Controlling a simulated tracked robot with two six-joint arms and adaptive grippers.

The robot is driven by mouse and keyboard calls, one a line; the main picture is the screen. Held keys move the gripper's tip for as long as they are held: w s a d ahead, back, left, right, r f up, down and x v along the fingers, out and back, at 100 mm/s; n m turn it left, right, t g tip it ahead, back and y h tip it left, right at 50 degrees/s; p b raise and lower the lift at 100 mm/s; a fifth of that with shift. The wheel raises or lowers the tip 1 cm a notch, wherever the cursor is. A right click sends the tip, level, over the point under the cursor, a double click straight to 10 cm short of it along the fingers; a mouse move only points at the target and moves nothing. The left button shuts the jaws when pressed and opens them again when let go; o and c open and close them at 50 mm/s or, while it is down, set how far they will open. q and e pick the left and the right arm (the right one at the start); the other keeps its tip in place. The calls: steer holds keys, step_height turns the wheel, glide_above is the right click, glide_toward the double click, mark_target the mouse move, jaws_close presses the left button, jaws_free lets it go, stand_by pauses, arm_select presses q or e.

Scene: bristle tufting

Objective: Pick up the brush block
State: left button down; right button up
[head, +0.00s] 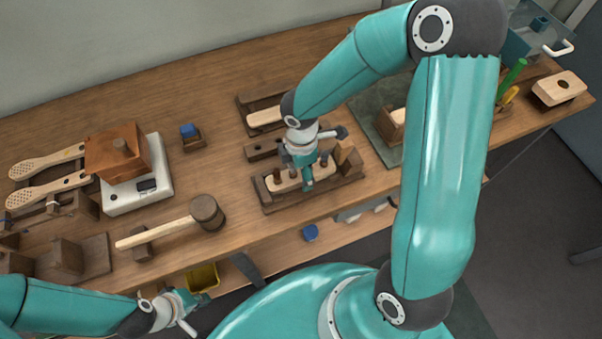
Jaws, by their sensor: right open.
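A pale wooden block (286,180), which looks like the brush block, lies in a dark wooden holder (322,193) near the table's front edge. Dark round pegs or tufts stand along it. My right gripper (303,172) is open and points down right over this block, hiding part of it. I cannot tell whether its fingers touch the block. A similar pale block (264,117) lies in another dark holder further back. My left gripper (188,311) looks open and empty, low in front of the table's front edge.
A mallet (206,213), a white scale (153,187) bearing a brown wooden box (117,150), and pale perforated paddles (47,161) occupy the left. A blue-topped block (190,135) stands mid-table. A pale block with a hole (559,88) lies far right.

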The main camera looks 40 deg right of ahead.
steer(key=shift+f, duration=0.4)
steer(key=shift+c, duration=0.3)
steer(key=c, duration=1.3)
steer(key=shift+o, duration=0.2)
steer(key=shift+r, duration=0.2)
